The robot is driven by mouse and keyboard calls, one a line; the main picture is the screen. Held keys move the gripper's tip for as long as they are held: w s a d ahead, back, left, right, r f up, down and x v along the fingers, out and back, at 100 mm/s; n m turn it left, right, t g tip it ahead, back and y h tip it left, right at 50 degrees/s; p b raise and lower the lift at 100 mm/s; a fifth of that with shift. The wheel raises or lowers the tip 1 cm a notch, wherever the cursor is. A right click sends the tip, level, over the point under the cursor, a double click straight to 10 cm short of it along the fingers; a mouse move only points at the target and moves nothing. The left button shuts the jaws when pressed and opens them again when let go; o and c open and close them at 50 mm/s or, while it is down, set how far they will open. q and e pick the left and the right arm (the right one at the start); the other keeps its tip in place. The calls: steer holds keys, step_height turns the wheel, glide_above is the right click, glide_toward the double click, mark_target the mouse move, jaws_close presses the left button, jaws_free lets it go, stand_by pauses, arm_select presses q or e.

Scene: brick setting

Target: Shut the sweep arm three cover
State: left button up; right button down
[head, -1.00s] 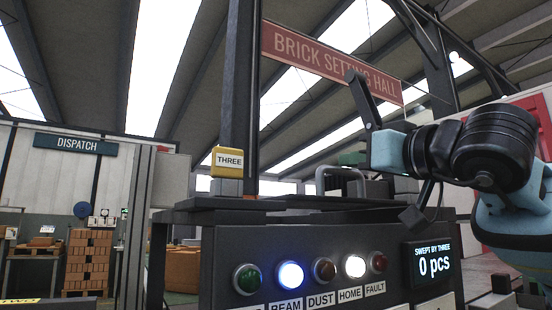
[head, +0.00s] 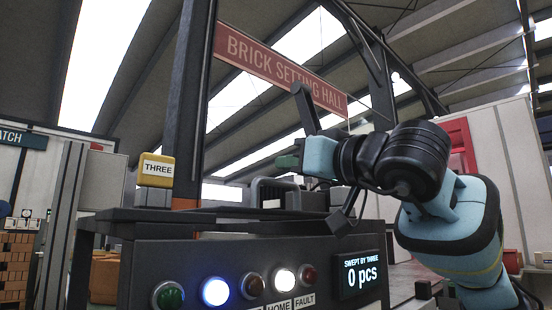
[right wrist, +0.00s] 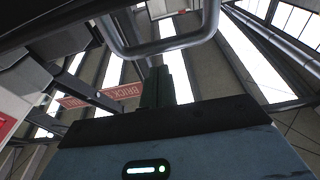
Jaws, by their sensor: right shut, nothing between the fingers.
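The sweep arm three station has a dark front panel (head: 130,270) and a yellow THREE sign (head: 157,170). A grey loop handle (head: 266,184) stands at its dark top. The handle shows large in the right wrist view (right wrist: 165,47), close beyond the fingertips. I cannot tell how far the cover it seems to belong to is open. My right gripper (head: 286,161) is above and near the handle in the head view. Its dark green fingers (right wrist: 157,88) are shut and empty. I cannot tell whether they touch the handle. My left gripper is not in view.
The panel has several lamps, with a blue lamp (head: 215,292) and a white lamp (head: 284,280) lit. A display (head: 361,274) reads "SWEPT BY THREE 0 pcs". A dark post (head: 190,110) rises behind the sign. Stacked bricks (head: 16,258) are at far left.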

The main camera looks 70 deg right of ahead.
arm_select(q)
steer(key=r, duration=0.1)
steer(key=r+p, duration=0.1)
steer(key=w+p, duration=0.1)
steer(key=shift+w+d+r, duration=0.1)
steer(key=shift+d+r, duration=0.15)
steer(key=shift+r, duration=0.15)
arm_select(e)
steer(key=r+v, duration=0.1)
steer(key=v, duration=0.8)
steer(key=shift+s+r, duration=0.25)
steer(key=shift+r, duration=0.35)
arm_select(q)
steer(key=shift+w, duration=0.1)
arm_select(e)
steer(key=shift+a, duration=0.1)
